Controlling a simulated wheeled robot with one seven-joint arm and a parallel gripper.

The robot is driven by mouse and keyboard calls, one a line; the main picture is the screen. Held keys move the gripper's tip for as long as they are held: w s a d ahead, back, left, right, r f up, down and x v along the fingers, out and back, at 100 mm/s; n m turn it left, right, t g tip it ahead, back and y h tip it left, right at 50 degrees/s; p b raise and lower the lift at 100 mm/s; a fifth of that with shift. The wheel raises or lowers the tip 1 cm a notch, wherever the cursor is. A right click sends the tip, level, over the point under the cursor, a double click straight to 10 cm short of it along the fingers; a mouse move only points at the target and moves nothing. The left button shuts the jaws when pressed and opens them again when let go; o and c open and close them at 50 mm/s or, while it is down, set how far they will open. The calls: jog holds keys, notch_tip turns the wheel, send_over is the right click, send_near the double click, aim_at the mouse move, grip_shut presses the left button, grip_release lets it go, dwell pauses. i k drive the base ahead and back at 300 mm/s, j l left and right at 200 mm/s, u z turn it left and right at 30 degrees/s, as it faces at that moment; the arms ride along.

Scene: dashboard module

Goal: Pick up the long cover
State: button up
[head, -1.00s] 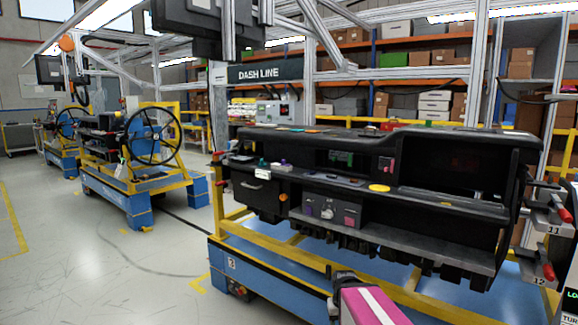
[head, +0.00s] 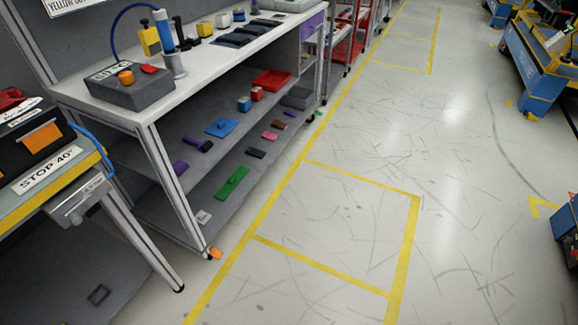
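I cannot tell for sure which piece is the long cover. Several flat black pieces (head: 236,40) lie side by side on the white top of a workbench (head: 205,62) at the upper left. A long green piece (head: 232,183) lies on the bench's lowest shelf. A dark purple elongated piece (head: 197,145) lies on the middle shelf, next to a blue plate (head: 221,127). My gripper is not in view.
A grey box with buttons (head: 130,87) and a blue-and-silver tool (head: 168,45) stand on the bench top. A cart marked STOP (head: 50,170) stands at the left. The floor with yellow lines (head: 345,225) is clear. Blue carts (head: 540,80) stand at the right.

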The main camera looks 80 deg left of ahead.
aim_at(233, 182)
jog(key=u, duration=3.6)
jog(key=z, duration=3.65)
jog(key=u, duration=3.35)
